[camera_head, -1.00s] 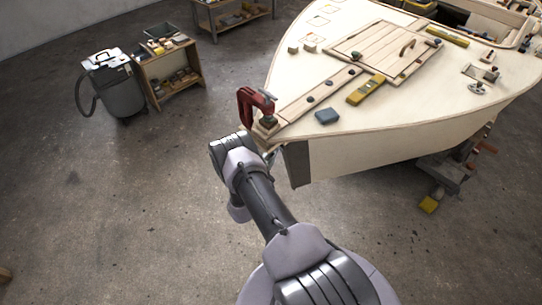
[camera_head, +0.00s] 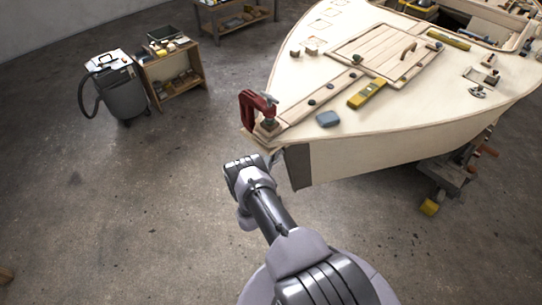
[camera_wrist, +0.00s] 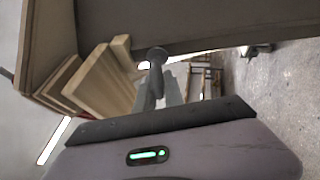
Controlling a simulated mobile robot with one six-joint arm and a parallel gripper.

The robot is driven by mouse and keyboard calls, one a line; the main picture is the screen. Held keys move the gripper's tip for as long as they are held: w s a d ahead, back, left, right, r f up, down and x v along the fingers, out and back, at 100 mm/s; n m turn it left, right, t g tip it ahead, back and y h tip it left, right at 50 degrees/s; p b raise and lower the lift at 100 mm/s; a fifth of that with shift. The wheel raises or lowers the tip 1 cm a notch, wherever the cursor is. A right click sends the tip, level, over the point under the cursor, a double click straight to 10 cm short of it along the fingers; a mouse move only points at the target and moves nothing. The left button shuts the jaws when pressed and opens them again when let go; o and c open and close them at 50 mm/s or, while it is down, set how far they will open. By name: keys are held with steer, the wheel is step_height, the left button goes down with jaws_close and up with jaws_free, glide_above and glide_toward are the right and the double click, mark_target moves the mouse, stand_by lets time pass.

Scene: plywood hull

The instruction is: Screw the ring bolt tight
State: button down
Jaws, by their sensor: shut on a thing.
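In the wrist view, the ring bolt (camera_wrist: 157,55) shows as a small dark rounded piece at the tips of my gripper (camera_wrist: 160,75). My two grey fingers are shut on it. It is against or just in front of the dark underside of the hull's bow (camera_wrist: 210,25); I cannot tell how far its thread is in. In the head view, my wrist is just below and left of the bow (camera_head: 297,165). The ring bolt cannot be made out there, and my fingers are mostly hidden behind the wrist.
A red clamp (camera_head: 250,108) grips the bow tip above my wrist. A blue block (camera_head: 328,119) and a yellow level (camera_head: 367,94) lie on the deck. A vacuum (camera_head: 122,92) and a wooden shelf unit (camera_head: 175,72) stand at the left. The floor (camera_head: 130,220) left of my arm is clear.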

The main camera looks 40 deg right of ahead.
steer(key=shift+s+a+r+m+g+h+b, duration=0.1)
steer(key=shift+m+g+h, duration=0.2)
steer(key=shift+m+h, duration=1)
steer(key=shift+s+d+r+m+g+h+b, duration=0.15)
steer(key=shift+m+g+h, duration=0.15)
steer(key=shift+m, duration=2)
steer(key=shift+s+a+r+m+g+h+b, duration=0.25)
steer(key=shift+m+h, duration=0.55)
steer(key=shift+m, duration=1)
steer(key=shift+w, duration=0.2)
steer(key=c, duration=1.5)
jaws_free()
steer(key=shift+w+d+f, duration=0.1)
steer(key=shift+w+f, duration=0.05)
steer(key=shift+w, duration=0.1)
